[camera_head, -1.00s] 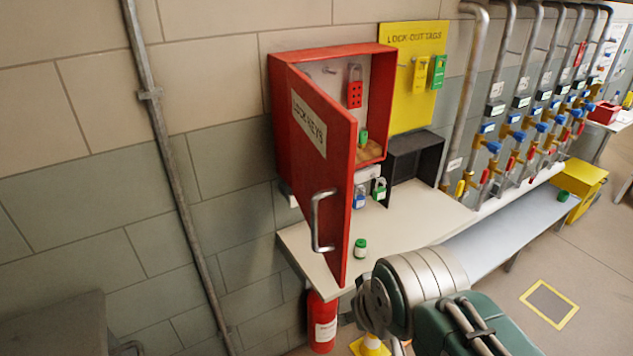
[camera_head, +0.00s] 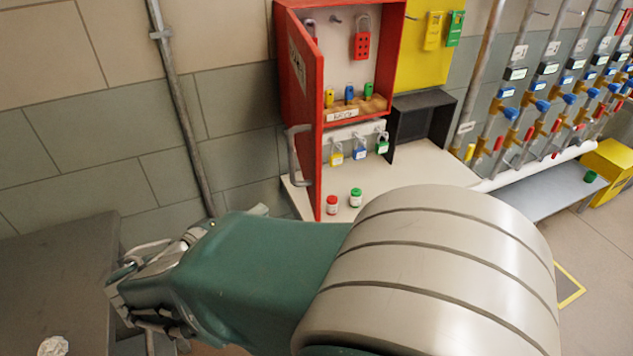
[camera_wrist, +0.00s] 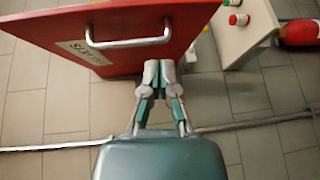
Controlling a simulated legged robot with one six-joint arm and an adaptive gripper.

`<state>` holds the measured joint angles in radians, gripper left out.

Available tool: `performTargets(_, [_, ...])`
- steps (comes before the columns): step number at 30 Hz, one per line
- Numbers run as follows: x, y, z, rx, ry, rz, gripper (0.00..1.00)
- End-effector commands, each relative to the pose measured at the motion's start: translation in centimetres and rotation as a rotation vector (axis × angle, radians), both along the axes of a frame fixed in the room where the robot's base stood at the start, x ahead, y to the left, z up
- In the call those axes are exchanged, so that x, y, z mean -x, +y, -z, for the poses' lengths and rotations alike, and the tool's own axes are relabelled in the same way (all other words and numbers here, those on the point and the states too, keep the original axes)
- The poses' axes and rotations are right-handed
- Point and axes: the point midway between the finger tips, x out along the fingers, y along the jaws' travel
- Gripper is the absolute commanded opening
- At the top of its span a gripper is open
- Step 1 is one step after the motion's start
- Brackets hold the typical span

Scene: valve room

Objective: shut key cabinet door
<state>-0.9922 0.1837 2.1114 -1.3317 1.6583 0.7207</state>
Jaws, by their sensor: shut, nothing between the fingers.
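The red key cabinet (camera_head: 397,50) is on the wall in the head view. Its red door (camera_head: 307,110) stands open, hinged at the left, and is seen nearly edge-on. A grey bar handle (camera_head: 294,155) is on the door's outer face. In the wrist view the door (camera_wrist: 110,65) fills the upper left, with its handle (camera_wrist: 128,43) and white label. My gripper (camera_wrist: 160,72) is shut and empty, its tips over the door's lower right part in the picture; contact is unclear. In the head view my arm covers the lower middle, and the fingertips are not clear.
Under the cabinet a pale shelf (camera_head: 420,180) holds a red-capped jar (camera_head: 332,205), a green-capped jar (camera_head: 355,198) and a black open box (camera_head: 420,120). Padlocks (camera_head: 360,147) hang below the cabinet. A dark table (camera_head: 60,270) stands at the left; pipes (camera_head: 485,90) line the right.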

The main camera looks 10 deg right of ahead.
Motion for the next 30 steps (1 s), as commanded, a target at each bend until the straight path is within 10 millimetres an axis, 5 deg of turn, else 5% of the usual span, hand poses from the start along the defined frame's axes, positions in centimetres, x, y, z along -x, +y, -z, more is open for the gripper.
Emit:
performTargets(3, [0.3, 3.2, -0.2, 0.05, -0.082, -0.08, 0.0])
performTargets(8, [-0.1, 3.8, -0.4, 0.064, -0.111, -0.099, 0.0])
performTargets(24, [-7.3, -2.9, -0.4, 0.059, -0.106, -0.093, 0.0])
performTargets(30, [-7.5, -5.5, -0.4, 0.06, -0.106, -0.096, 0.0])
